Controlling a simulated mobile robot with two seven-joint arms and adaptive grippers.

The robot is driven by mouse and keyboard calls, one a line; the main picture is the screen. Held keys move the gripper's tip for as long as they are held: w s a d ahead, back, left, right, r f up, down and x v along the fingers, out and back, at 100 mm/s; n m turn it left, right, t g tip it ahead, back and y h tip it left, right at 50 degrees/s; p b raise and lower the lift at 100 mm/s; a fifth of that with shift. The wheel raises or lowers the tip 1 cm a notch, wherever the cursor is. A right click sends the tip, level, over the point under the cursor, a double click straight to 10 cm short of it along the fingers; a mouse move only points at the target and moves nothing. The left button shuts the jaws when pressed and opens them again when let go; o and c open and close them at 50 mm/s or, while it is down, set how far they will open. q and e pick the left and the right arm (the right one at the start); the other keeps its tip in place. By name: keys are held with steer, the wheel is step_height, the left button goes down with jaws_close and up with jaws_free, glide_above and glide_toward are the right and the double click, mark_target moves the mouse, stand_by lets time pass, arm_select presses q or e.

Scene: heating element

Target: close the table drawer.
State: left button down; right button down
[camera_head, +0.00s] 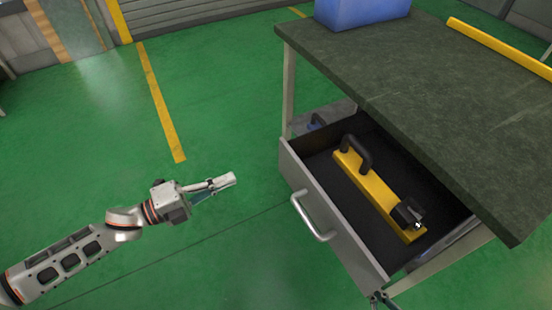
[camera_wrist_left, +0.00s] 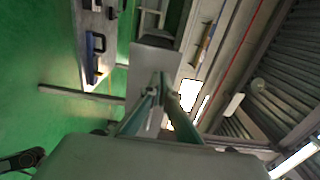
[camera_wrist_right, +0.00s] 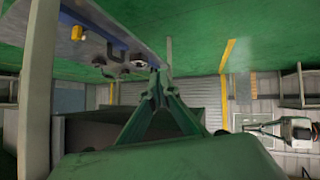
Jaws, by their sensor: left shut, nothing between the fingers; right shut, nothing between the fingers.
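The table drawer (camera_head: 348,251) is pulled out from under the dark-topped table (camera_head: 430,95). Its grey front carries a metal bar handle (camera_head: 314,217). My left gripper (camera_head: 232,180) is shut and empty, to the left of the drawer front and apart from it in the head view. Its shut fingers also show in the left wrist view (camera_wrist_left: 161,82). My right gripper (camera_wrist_right: 157,76) is shut and empty in the right wrist view. In the head view only a small part of it (camera_head: 380,299) shows at the bottom edge, by the drawer's near corner; whether it touches is unclear.
A yellow bar tool (camera_head: 375,190) with a black handle lies inside the drawer. A blue box (camera_head: 358,10) and a yellow strip (camera_head: 500,45) are on the tabletop. Green floor (camera_head: 95,150) is open to the left. A table leg (camera_head: 288,90) stands behind the drawer.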

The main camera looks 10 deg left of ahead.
arm_select(q)
glide_toward(282, 157)
steer(key=x, duration=0.5)
steer(key=shift+w+d+f, duration=0.15)
steer(key=shift+w+d+b, duration=0.3)
steer(key=shift+d, duration=0.2)
steer(key=shift+w, duration=0.1)
steer(key=shift+d, duration=0.15)
